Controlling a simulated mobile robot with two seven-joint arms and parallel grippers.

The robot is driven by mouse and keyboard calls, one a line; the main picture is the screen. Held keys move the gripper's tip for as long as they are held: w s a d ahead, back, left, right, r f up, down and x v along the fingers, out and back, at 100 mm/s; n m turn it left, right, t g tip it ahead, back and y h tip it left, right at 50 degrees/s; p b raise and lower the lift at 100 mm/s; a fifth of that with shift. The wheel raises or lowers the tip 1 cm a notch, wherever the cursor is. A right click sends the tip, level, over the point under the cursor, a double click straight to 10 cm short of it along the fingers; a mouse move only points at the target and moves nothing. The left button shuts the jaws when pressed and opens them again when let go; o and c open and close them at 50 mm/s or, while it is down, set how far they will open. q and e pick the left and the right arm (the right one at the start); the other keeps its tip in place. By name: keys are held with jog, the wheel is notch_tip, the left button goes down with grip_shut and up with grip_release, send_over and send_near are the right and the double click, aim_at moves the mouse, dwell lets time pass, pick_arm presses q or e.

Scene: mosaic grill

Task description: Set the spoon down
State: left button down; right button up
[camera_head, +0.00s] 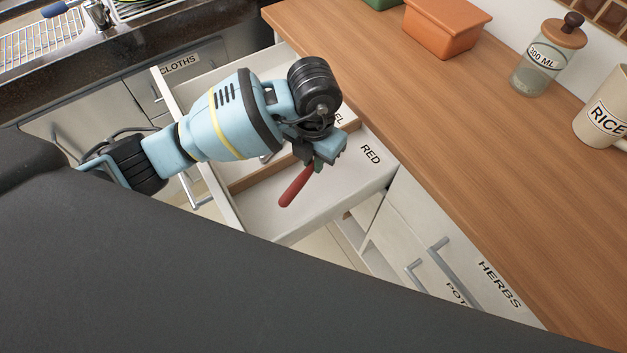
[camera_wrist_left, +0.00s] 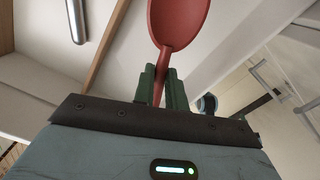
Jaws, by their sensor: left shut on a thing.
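The red spoon (camera_head: 297,187) is held by my left gripper (camera_head: 318,162) over the open drawer (camera_head: 335,194). The gripper is over the compartment labelled RED. In the left wrist view, the spoon's red bowl (camera_wrist_left: 179,20) points away from me, and its handle is between the green fingers of the left gripper (camera_wrist_left: 162,88), which are shut on it. I cannot tell whether the spoon touches the drawer floor. My arm hides part of the drawer, including part of a second label. My right gripper is not in view.
A wooden divider (camera_head: 262,174) splits the drawer. The wooden counter (camera_head: 455,130) is to the right, with an orange container (camera_head: 440,30), a glass jar (camera_head: 547,62) and a RICE mug (camera_head: 603,115). A sink rack (camera_head: 40,45) is at top left. A dark surface fills the lower left.

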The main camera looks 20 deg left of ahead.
aim_at(313, 186)
pick_arm(q)
jog(key=shift+f+b, duration=0.3)
jog(key=shift+f, duration=3.65)
jog(key=shift+f, duration=0.15)
jog(key=c, duration=1.4)
grip_release()
jog(key=shift+c, duration=0.2)
notch_tip(313, 186, up, 12)
jog(key=shift+r+p, duration=0.15)
jog(key=shift+p, duration=0.4)
